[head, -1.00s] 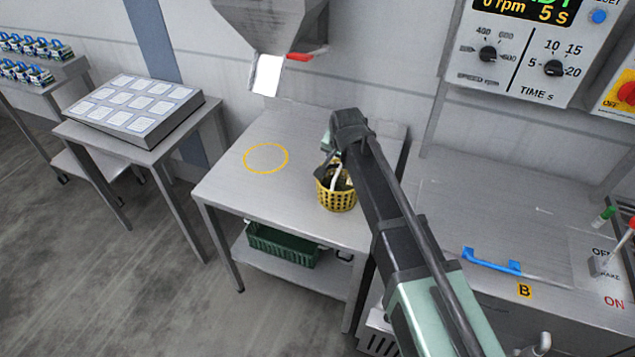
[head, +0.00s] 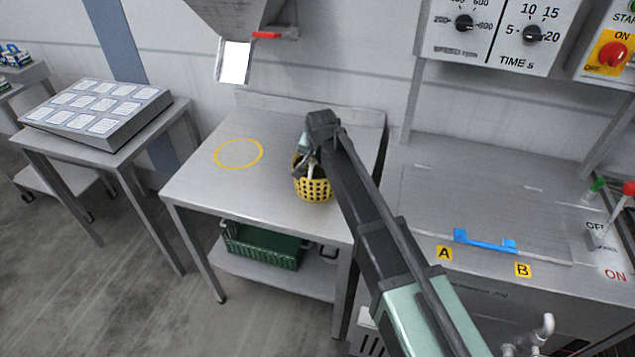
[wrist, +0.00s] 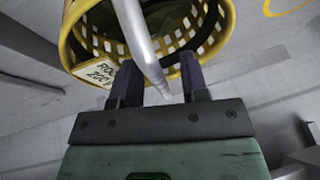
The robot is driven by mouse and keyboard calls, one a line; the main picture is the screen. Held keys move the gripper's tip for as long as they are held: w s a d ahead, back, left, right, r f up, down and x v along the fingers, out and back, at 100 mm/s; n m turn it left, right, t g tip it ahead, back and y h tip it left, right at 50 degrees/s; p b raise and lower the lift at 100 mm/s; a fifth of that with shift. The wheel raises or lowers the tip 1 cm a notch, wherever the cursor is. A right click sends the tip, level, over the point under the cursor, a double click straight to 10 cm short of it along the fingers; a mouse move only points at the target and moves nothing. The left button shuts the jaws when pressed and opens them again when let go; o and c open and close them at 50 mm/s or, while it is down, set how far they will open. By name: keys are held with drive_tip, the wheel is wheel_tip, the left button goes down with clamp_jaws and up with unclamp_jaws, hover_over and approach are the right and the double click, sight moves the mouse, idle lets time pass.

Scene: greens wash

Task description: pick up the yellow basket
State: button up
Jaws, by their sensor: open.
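The yellow basket (head: 316,188) stands on the steel table below the hopper, to the right of a yellow ring marking. In the wrist view the basket (wrist: 83,50) fills the top, with a paper label on its side and something dark green inside. A grey bar handle runs across the basket toward my gripper (wrist: 158,84). My gripper's two dark fingers are apart, one on each side of the handle in the picture; whether they touch it I cannot tell. In the head view my arm partly hides the basket and the gripper (head: 312,165).
The yellow ring (head: 238,154) marks bare steel table (head: 210,185). A hopper chute (head: 234,62) with a red lever hangs above. A green crate (head: 262,246) sits on the shelf below. A machine with a blue handle (head: 485,241) stands at right, a panel table (head: 97,107) at left.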

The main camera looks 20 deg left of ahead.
drive_tip(key=shift+r, duration=0.1)
clamp_jaws()
drive_tip(key=shift+r, duration=0.15)
